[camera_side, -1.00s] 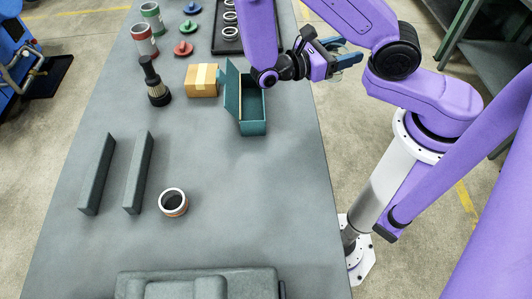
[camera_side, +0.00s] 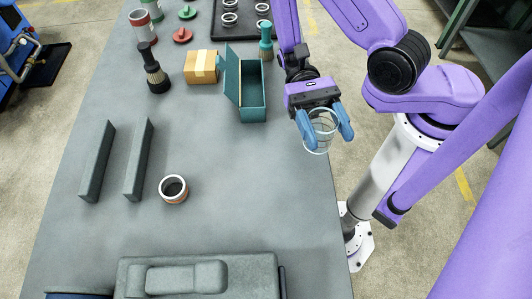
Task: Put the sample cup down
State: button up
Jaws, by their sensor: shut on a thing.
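The sample cup (camera_side: 320,131), clear and see-through, is between the blue fingers of my gripper (camera_side: 326,134). My gripper is shut on it and points down toward the viewer. The cup appears slightly tilted and shows over the table's right edge. Its height above the table is hard to tell.
A green open box (camera_side: 252,95) with its lid raised stands left of my gripper, beside a cardboard box (camera_side: 201,67). A teal-handled brush (camera_side: 266,42) is behind. The right middle of the grey table (camera_side: 265,200) is clear.

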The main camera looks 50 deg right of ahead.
jog(key=w+a+f+m+t+y, duration=0.1)
jog(key=w+a+m+t+y, duration=0.25)
jog(key=w+m+t, duration=0.35)
jog(key=w+a+m+t+y, duration=0.2)
jog(key=w+m+t+y, duration=0.25)
jog(key=t, duration=0.35)
jog(key=shift+s+a+f, duration=0.1)
jog(key=shift+s+f, duration=0.1)
jog(key=shift+f, duration=1.8)
jog(key=shift+s+a+f, duration=0.1)
jog(key=shift+s+f, duration=0.1)
jog(key=shift+f, duration=1.8)
jog(key=o, duration=1)
jog(key=shift+f, duration=0.15)
